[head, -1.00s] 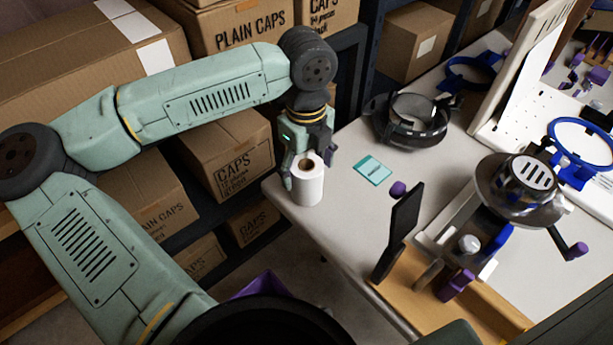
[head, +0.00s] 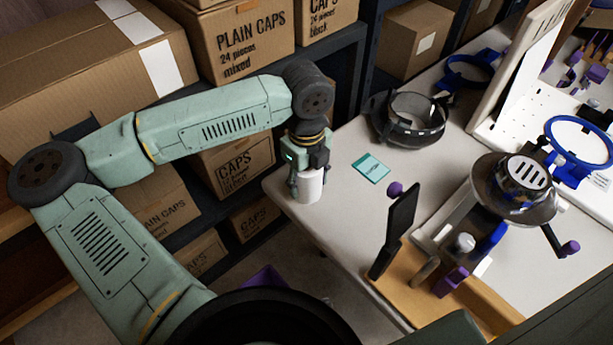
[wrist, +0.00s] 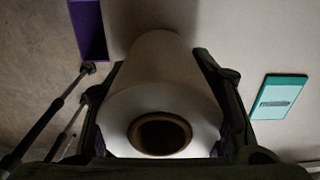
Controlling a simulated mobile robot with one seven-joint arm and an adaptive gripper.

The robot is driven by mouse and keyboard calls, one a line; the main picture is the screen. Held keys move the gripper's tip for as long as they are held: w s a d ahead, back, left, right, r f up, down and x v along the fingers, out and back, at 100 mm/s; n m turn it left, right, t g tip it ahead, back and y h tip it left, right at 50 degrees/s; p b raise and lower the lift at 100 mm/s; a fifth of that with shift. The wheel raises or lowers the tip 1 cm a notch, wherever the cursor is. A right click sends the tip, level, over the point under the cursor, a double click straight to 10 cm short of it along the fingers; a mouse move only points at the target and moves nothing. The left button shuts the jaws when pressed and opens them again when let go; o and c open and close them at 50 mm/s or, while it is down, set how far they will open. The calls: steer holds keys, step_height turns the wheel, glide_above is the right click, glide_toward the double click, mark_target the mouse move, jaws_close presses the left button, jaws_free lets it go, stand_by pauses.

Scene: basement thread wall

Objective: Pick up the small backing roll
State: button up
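The small backing roll (head: 310,187) is a white upright cylinder near the left corner of the worktable. In the wrist view the roll (wrist: 160,85) points its brown-rimmed core hole at the camera. My gripper (head: 309,182) is over the roll from above, with one finger down each side. In the wrist view the gripper's (wrist: 158,75) dark fingers lie close against both sides of the roll and look shut on it. Its lower end seems to rest on the table. The gripper hides the roll's top in the head view.
A teal card (head: 370,168) lies just right of the roll. A dark round hoop fixture (head: 409,120) stands behind it. A black upright plate (head: 395,230) and a machine with a metal dome (head: 515,185) are further right. Shelves with cardboard boxes (head: 237,165) are left of the table.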

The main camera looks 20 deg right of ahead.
steer(key=c, duration=0.7)
steer(key=shift+r, duration=0.1)
steer(key=shift+r+b, duration=0.35)
steer(key=shift+r, duration=0.2)
step_height(320, 180, up, 2)
steer(key=shift+r+b, duration=0.1)
steer(key=shift+b, duration=0.4)
steer(key=s+a+r+b, duration=0.1)
steer(key=s+a+b, duration=0.2)
steer(key=s+a, duration=0.7)
steer(key=a, duration=0.2)
steer(key=shift+a+r+b, duration=0.25)
steer(key=shift+a+b, duration=0.05)
steer(key=shift+b, duration=0.1)
